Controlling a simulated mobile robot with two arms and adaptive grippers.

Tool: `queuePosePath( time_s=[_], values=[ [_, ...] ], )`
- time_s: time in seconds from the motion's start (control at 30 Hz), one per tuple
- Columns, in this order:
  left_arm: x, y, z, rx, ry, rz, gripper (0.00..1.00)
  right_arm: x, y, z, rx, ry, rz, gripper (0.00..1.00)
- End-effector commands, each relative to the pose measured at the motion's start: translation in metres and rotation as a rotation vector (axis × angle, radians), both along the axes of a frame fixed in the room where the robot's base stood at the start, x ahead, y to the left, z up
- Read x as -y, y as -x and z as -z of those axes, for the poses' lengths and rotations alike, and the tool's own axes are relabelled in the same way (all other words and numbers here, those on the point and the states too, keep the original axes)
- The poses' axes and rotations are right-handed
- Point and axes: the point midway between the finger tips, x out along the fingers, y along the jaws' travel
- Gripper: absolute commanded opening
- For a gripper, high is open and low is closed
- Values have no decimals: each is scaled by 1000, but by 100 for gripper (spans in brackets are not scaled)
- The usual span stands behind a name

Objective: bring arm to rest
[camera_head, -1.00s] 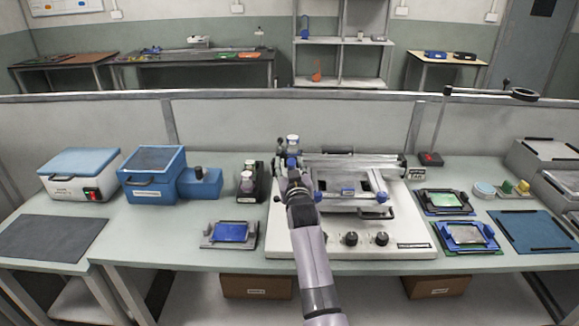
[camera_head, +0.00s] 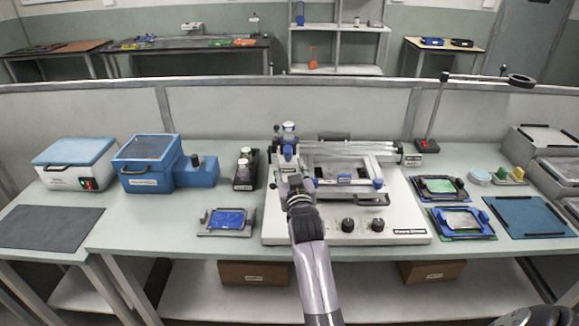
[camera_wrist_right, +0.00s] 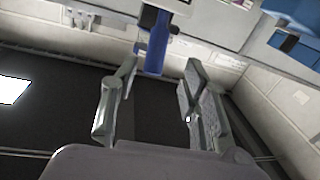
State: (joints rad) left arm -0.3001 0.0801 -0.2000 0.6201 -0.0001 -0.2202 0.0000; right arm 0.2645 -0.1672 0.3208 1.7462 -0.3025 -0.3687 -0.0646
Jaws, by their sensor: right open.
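My right gripper (camera_head: 293,176) is at the left part of the white screen printer (camera_head: 290,228), in the middle of the table in the head view. Its arm comes up from the bottom centre. In the right wrist view, the fingers of the right gripper (camera_wrist_right: 158,100) stand wide apart with nothing held between them. A blue upright part (camera_wrist_right: 155,55) shows beyond the fingertips. Whether the fingers touch the printer is unclear in the head view.
Left of the printer are a dark bottle rack (camera_head: 246,171), a blue box (camera_head: 147,163) and a blue-framed plate (camera_head: 227,221). Right of it are two blue fixtures (camera_head: 440,188) (camera_head: 462,222) and a blue mat (camera_head: 530,217).

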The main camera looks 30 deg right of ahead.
Motion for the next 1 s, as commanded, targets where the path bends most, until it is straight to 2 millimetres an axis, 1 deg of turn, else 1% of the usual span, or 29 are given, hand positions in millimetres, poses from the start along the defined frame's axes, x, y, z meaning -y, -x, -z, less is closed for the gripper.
queuePosePath(
  time_s=[0.3,0.37,0.47,0.57,0.6,0.67,0.7,0.73,0.77,0.8,0.9,1.0],
  values=[
    [0,0,0,0,0,0,40,0,1,2,-6,0,-1,41],
    [0,0,0,0,0,0,40,-1,6,9,-31,-4,-5,41],
    [1,0,0,0,1,0,40,-8,27,35,-126,-18,-27,41],
    [1,-1,0,1,1,0,40,-25,68,77,-292,-45,-71,41],
    [1,-1,0,1,1,0,40,-36,89,96,-371,-58,-94,41],
    [1,-1,0,1,1,0,40,-52,123,120,-490,-80,-130,41],
    [1,-1,0,1,1,0,40,-63,146,135,-567,-95,-155,41],
    [1,-1,0,1,1,0,40,-72,163,145,-623,-105,-173,41],
    [1,-1,0,1,1,0,40,-79,180,153,-674,-115,-190,41],
    [1,-1,0,1,1,0,40,-89,200,163,-738,-126,-210,41],
    [1,-1,0,1,1,0,40,-108,245,180,-870,-148,-254,41],
    [1,-1,0,1,1,0,40,-122,283,190,-976,-165,-290,41]
  ],
)
